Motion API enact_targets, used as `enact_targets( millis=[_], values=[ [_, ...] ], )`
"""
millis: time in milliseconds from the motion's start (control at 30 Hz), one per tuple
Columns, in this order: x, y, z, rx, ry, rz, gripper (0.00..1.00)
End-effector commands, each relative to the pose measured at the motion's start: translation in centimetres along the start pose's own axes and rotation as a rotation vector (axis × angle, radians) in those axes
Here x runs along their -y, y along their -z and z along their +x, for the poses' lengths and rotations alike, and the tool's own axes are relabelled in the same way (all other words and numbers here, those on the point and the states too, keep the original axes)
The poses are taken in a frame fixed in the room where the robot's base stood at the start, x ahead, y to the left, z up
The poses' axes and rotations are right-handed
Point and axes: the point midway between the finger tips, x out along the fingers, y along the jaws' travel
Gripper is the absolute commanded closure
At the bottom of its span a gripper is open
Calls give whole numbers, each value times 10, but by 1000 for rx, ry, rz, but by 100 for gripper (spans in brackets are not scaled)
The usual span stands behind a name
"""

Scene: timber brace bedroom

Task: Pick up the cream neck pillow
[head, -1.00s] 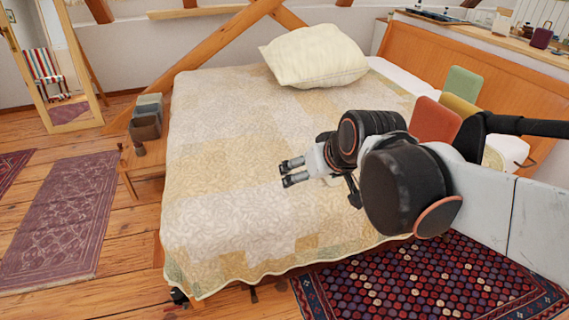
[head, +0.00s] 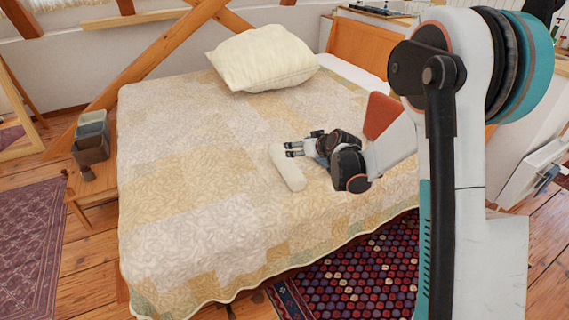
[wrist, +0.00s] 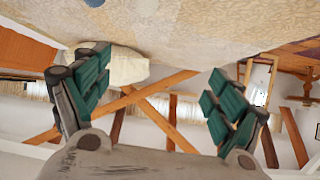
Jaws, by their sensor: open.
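The cream neck pillow (head: 289,170) is a small, smooth bolster lying on the patchwork bedspread (head: 190,165), near the middle of the bed in the head view. My gripper (head: 289,149) is beside its upper end, with the fingers pointing left across it in the picture. The fingers are apart and nothing is between them. I cannot tell how high they are above the bolster. In the wrist view my gripper (wrist: 157,72) shows its two fingers spread wide. I cannot make out the neck pillow clearly there.
A large cream pillow (head: 262,58) lies at the far side of the bed. A red cushion (head: 381,115) stands behind my arm. A small wooden bedside table (head: 92,185) with grey boxes is at the left. The near left of the bed is clear.

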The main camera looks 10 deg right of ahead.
Motion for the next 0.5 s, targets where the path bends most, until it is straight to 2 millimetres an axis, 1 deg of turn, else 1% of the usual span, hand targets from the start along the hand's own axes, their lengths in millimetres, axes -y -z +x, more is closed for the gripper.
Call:
enact_targets(
  millis=[33, 167, 200, 267, 300, 400, 500],
  values=[
    [-7, -8, 18, -14, 0, -2, 14],
    [-19, -31, 56, -53, 1, -12, 14],
    [-23, -39, 68, -65, 0, -15, 14],
    [-28, -53, 84, -82, 0, -19, 14],
    [-32, -62, 95, -94, -1, -23, 14],
    [-39, -87, 118, -123, -4, -29, 14],
    [-45, -111, 136, -146, -9, -34, 14]
  ],
)
